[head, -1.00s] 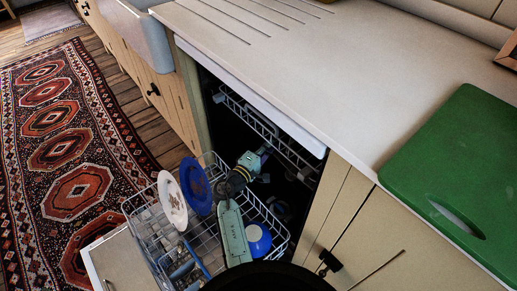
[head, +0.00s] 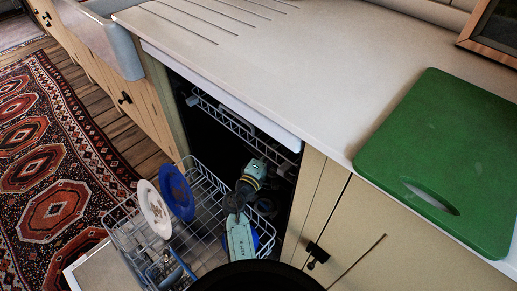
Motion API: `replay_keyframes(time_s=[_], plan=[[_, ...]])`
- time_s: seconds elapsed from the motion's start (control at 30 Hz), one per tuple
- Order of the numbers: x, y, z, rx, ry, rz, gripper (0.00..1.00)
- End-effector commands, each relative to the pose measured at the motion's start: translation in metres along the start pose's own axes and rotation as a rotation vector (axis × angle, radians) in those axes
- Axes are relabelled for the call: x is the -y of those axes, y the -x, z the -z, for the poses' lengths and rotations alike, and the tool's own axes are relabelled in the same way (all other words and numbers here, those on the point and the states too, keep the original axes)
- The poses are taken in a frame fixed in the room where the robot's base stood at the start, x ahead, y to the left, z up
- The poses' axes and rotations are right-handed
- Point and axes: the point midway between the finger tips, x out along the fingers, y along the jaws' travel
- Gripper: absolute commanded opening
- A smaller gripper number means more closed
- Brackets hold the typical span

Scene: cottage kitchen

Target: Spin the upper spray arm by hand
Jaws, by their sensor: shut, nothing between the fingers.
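The dishwasher stands open under the counter, and its lower rack (head: 205,236) is pulled out. The upper rack (head: 232,122) shows as a pale wire edge inside the dark opening. I cannot make out the upper spray arm in the dark interior. My arm reaches over the lower rack into the opening, its wrist just below the upper rack's edge. Whether anything touches the spray arm cannot be seen.
A white plate (head: 153,208) and a blue plate (head: 177,193) stand in the lower rack, left of my arm. A blue dish (head: 255,241) is partly behind my arm. The counter (head: 300,65) overhangs the opening; a green cutting board (head: 440,150) lies right. The patterned rug (head: 50,190) lies left.

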Motion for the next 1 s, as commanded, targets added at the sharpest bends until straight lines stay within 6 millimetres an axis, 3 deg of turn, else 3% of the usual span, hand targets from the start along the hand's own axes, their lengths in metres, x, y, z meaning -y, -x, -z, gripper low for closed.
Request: replay_keyframes(time_s=[0.1,0.53,1.0], plan=[[0.000,-0.003,-0.010,0.000,0.000,-0.001,0.00],[0.000,0.001,-0.010,-0.002,0.001,-0.001,0.00],[0.000,0.067,-0.010,-0.003,0.000,0.000,0.00]])
